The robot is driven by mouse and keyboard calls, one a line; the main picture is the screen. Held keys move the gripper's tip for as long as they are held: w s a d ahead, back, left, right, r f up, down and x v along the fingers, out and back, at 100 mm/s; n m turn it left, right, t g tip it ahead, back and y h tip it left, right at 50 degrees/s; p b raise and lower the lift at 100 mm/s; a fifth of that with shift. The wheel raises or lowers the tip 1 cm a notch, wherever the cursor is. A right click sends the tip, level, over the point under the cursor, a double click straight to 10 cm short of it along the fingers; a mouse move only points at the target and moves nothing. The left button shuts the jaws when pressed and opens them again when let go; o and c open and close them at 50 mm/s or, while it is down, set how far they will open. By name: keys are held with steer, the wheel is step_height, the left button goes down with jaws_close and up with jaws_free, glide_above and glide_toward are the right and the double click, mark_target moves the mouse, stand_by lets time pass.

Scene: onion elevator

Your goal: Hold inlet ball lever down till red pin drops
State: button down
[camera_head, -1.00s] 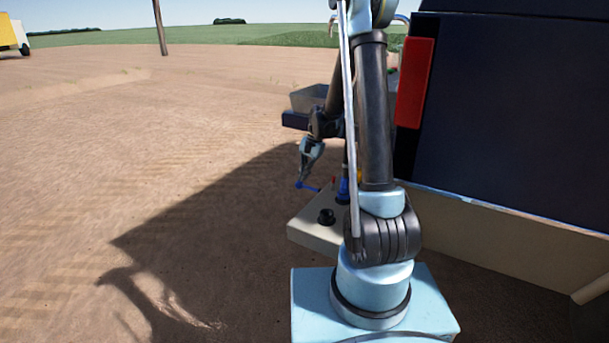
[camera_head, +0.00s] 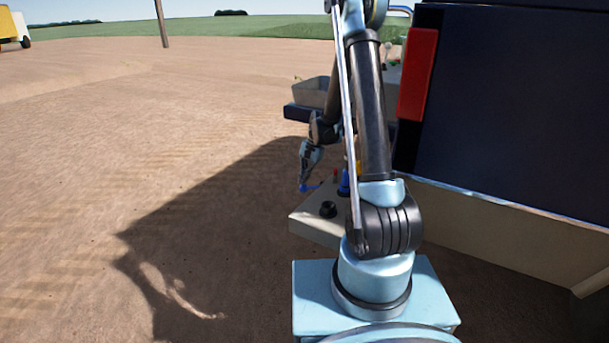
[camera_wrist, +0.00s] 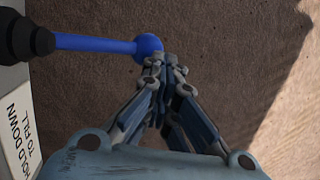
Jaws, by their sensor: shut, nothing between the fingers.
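The blue inlet lever (camera_wrist: 95,42) sticks out from a black hub (camera_wrist: 28,40) at the left of the wrist view and ends in a blue ball (camera_wrist: 148,46). My gripper (camera_wrist: 160,68) is shut and empty, its fingertips right at the ball, overlapping its lower right edge; I cannot tell for sure if they touch. In the head view my gripper (camera_head: 302,182) points down at the lever (camera_head: 311,187), at the left edge of the panel. A small red pin (camera_head: 335,173) stands up on the panel beside a blue fitting (camera_head: 344,186).
The beige panel (camera_head: 313,229) carries a black knob (camera_head: 328,209). A dark blue machine body with a red light (camera_head: 418,74) stands at right. A grey bin (camera_head: 311,93) is behind. Open soil lies left.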

steer(key=shift+d+f, duration=0.1)
steer(key=shift+f, duration=0.55)
steer(key=shift+s, duration=0.1)
steer(key=w+a+r, duration=0.1)
steer(key=w+r, duration=0.1)
steer(key=r, duration=0.4)
steer(key=w+a+r, duration=0.1)
steer(key=w+r, duration=0.2)
steer(key=r, duration=0.3)
steer(key=shift+a+r, duration=0.15)
steer(key=shift+r, duration=0.25)
steer(key=shift+s, duration=0.1)
